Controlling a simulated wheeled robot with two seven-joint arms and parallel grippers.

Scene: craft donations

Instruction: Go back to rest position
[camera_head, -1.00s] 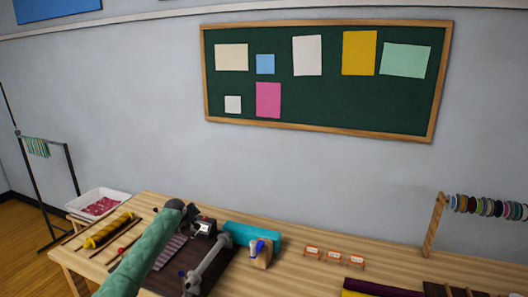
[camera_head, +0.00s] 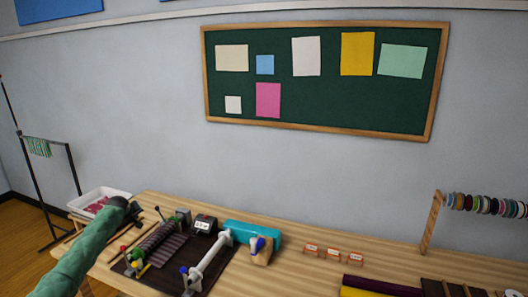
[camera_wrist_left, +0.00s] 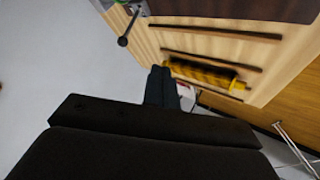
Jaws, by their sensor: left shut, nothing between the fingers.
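My left arm, in a green sleeve, comes in from the lower left in the head view. Its dark end, with my left gripper (camera_head: 130,207), is over the left end of the wooden table, close to the white tray (camera_head: 78,212). In the left wrist view the dark fingers of my left gripper (camera_wrist_left: 161,72) are together, with nothing between them. A yellow roll (camera_wrist_left: 205,72) lies on the table beyond the fingertips; my arm hides it in the head view. My right gripper is not in view.
On the table (camera_head: 290,262) are a dark board with a striped roller (camera_head: 160,240), a white roller (camera_head: 210,258), a teal roll (camera_head: 250,235) and several small orange-and-white cards (camera_head: 333,253). A rack of spools (camera_head: 490,205) stands right. A thin metal stand (camera_head: 72,170) is left.

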